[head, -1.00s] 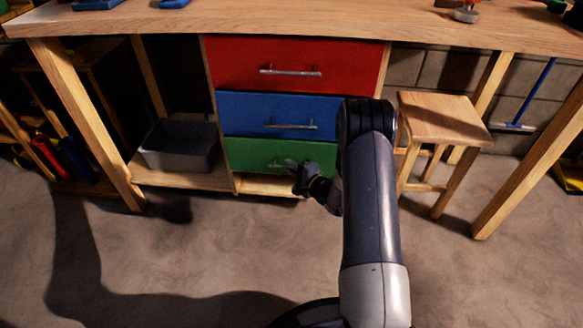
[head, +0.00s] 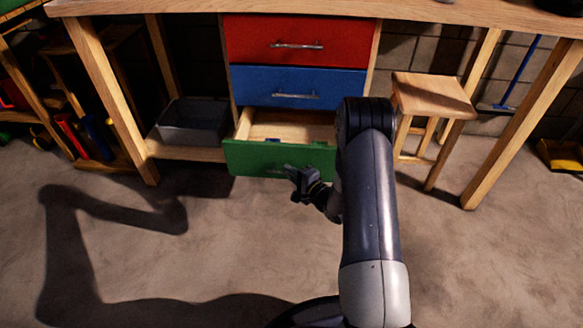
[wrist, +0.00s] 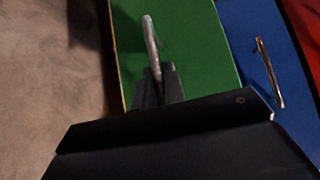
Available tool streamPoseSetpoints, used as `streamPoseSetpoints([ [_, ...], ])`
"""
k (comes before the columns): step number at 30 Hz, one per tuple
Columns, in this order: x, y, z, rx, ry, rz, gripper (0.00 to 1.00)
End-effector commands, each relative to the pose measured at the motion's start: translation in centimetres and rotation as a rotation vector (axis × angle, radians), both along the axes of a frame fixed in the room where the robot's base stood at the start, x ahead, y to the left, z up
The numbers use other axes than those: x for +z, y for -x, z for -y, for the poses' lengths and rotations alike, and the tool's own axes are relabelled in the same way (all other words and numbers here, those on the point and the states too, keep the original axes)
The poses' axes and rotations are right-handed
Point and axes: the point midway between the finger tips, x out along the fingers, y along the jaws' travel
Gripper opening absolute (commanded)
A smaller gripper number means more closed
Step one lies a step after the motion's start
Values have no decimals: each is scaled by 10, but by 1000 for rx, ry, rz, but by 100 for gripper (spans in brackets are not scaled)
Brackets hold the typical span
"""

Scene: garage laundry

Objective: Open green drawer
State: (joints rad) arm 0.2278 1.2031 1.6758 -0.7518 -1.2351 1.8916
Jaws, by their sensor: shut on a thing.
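The green drawer (head: 252,160) is the lowest of three drawers under the workbench. In the wrist view, the green front (wrist: 200,50) fills the middle, and my gripper (wrist: 157,80) is shut on the metal handle (wrist: 151,38). My arm hides the right end of the drawer in the head view.
The blue drawer (head: 260,87) and red drawer (head: 255,40) above are closed. A grey bin (head: 195,122) sits on the low shelf to the left. A wooden stool (head: 433,95) stands to the right. The floor in front is clear.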

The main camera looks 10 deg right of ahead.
Motion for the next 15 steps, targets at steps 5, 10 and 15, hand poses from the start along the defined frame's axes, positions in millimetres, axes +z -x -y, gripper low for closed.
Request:
streamPoseSetpoints([
  [5, -1, 23, -7, -1, 0, -5, 0],
  [10, -1, 37, -12, 0, 0, -3, 0],
  [15, -1, 42, -14, 0, 0, -2, 0],
])
